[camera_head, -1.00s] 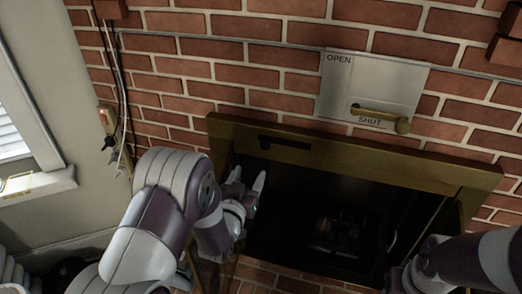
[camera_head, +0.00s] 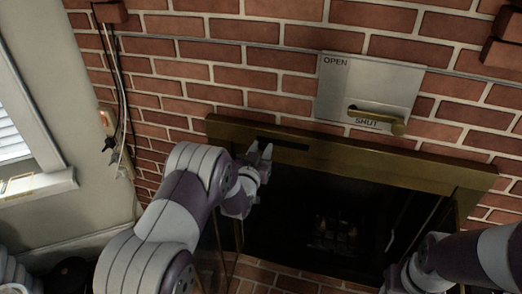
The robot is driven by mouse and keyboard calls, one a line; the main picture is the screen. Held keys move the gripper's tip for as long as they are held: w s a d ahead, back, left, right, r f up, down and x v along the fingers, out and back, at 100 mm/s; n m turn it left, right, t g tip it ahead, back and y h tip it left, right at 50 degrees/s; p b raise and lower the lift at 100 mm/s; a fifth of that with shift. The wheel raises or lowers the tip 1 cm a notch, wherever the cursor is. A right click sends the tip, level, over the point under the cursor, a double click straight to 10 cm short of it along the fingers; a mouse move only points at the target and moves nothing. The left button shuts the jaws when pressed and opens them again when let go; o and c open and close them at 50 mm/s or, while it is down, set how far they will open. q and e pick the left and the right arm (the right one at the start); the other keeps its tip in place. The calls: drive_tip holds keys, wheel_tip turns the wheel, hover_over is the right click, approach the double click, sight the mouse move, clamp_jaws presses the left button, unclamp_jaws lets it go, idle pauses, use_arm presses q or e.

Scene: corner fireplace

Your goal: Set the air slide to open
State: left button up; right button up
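A dark slot (camera_head: 291,144), which looks like the air slide, is set in the top bar of the brass fireplace frame. Its left end and any knob there are hidden behind my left gripper (camera_head: 260,151). The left gripper's two fingers point up, apart, just in front of the bar; I cannot tell whether they touch it. On the brick above, a grey plate (camera_head: 385,85) reads OPEN at its upper left and SHUT at its lower middle. A brass handle (camera_head: 375,115) lies across it just above SHUT. My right gripper (camera_head: 396,278) is at the lower right, dark and unclear.
The brass frame (camera_head: 430,173) surrounds a dark firebox opening (camera_head: 340,200). Brick steps stick out at the top right (camera_head: 505,50). Cables (camera_head: 121,80) run down the wall at the left, near a window (camera_head: 15,125). Open space lies before the firebox between my arms.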

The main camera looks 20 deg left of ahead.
sight(288, 143)
use_arm(q)
clamp_jaws()
drive_tip(key=shift+d+f, duration=0.1)
drive_tip(key=shift+d, duration=0.2)
drive_tip(key=d+b, duration=0.2)
drive_tip(key=d, duration=0.3)
drive_tip(key=shift+s+d, duration=0.15)
drive_tip(key=shift+d, duration=0.25)
drive_tip(key=shift+a, duration=0.1)
drive_tip(key=shift+o, duration=1.6)
unclamp_jaws()
drive_tip(key=o, duration=0.4)
drive_tip(key=shift+d, duration=0.2)
